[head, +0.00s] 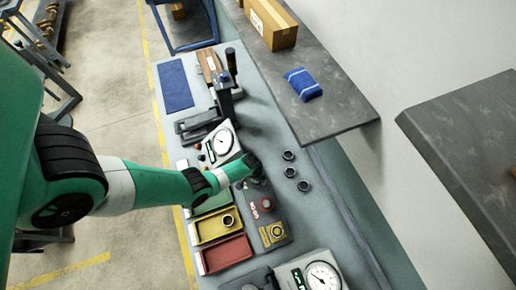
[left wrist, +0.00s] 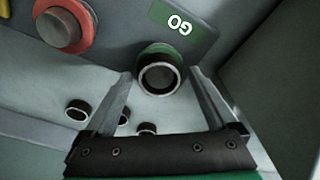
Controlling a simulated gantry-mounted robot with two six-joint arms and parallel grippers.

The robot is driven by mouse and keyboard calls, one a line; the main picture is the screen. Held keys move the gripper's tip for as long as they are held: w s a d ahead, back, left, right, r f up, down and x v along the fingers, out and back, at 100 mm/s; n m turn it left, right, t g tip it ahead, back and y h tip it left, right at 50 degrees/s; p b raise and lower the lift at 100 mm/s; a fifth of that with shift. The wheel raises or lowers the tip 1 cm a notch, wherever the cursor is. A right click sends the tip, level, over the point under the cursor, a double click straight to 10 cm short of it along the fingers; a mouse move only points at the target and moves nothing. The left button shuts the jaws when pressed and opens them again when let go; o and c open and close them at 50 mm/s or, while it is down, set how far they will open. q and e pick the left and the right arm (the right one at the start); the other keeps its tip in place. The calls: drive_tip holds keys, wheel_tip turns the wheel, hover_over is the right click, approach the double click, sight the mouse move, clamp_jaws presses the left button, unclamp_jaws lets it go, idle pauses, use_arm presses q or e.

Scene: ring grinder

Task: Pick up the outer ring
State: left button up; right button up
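Three dark rings with bright rims lie on the grey bench in the head view: the far ring (head: 288,155), the middle ring (head: 289,172) and the near ring (head: 303,186). Rings also show in the left wrist view (left wrist: 78,111). My left gripper (left wrist: 161,76) points down at the GO fixture. Its fingers are apart, with a dark round piece with a bright rim (left wrist: 159,78) between their tips, against the green GO base. Gaps show on both sides of it. I cannot tell whether it is a separate ring. In the head view my left gripper (head: 258,174) hides this spot.
A red NO-GO fixture (head: 267,204) stands beside it. A yellow tray (head: 206,231) holds a ring; a red tray (head: 226,253) is nearer. Dial gauges stand behind (head: 222,142) and in front (head: 322,277). A blue cloth (head: 303,84) lies on a grey shelf.

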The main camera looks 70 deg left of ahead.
use_arm(q)
clamp_jaws()
